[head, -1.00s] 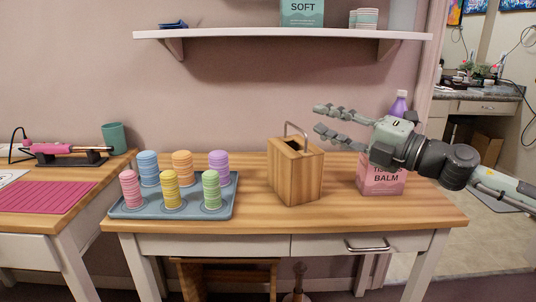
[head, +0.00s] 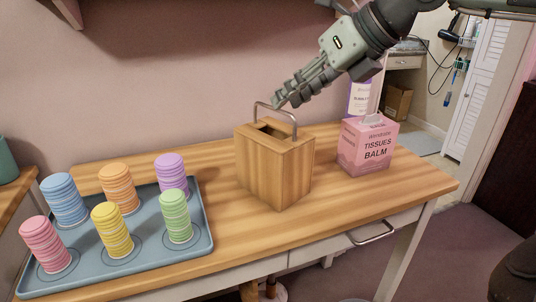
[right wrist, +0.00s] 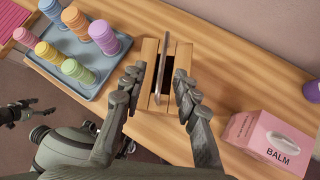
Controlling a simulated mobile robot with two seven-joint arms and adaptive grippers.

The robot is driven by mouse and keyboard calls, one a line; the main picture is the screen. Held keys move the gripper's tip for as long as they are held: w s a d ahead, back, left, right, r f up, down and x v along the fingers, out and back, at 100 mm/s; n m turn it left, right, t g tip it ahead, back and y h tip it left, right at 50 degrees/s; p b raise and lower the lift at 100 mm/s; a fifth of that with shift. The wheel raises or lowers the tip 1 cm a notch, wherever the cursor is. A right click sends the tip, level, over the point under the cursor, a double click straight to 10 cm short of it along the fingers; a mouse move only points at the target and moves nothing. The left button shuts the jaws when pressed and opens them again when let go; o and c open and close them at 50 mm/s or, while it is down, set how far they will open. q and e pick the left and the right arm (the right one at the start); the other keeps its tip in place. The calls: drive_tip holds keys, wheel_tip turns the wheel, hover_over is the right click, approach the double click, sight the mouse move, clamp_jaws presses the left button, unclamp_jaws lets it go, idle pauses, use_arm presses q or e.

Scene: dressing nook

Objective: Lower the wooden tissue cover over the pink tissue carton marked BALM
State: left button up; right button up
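The wooden tissue cover (head: 277,170), a tall box with a slot in its top and a metal loop handle (head: 277,110), stands upright on the table. My right gripper (head: 281,98) is at the handle from above. In the right wrist view its open fingers (right wrist: 159,80) lie on either side of the handle (right wrist: 165,65), with gaps showing. The pink carton marked BALM (head: 366,146) stands to the right of the cover, white tissue at its top; it also shows in the right wrist view (right wrist: 265,142). My left gripper (right wrist: 30,110) shows small at that view's left edge, fingers apart, empty.
A blue-grey tray (head: 205,235) with several coloured round stacks stands left of the cover. A purple-and-white bottle (head: 360,97) stands behind the carton. Bare tabletop (head: 335,200) lies in front of the cover and carton. A shelf hangs above on the wall.

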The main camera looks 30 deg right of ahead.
drive_tip(key=shift+w+f, duration=0.35)
drive_tip(key=p+x, duration=0.1)
drive_tip(key=x, duration=0.2)
drive_tip(key=shift+w, duration=0.25)
use_arm(q)
drive_tip(key=shift+x, duration=1.15)
use_arm(e)
drive_tip(key=shift+w+a+f, duration=0.1)
drive_tip(key=shift+w+f, duration=0.3)
drive_tip(key=shift+w, duration=0.1)
use_arm(q)
drive_tip(key=shift+d, duration=0.25)
use_arm(e)
drive_tip(key=shift+c, duration=0.5)
clamp_jaws()
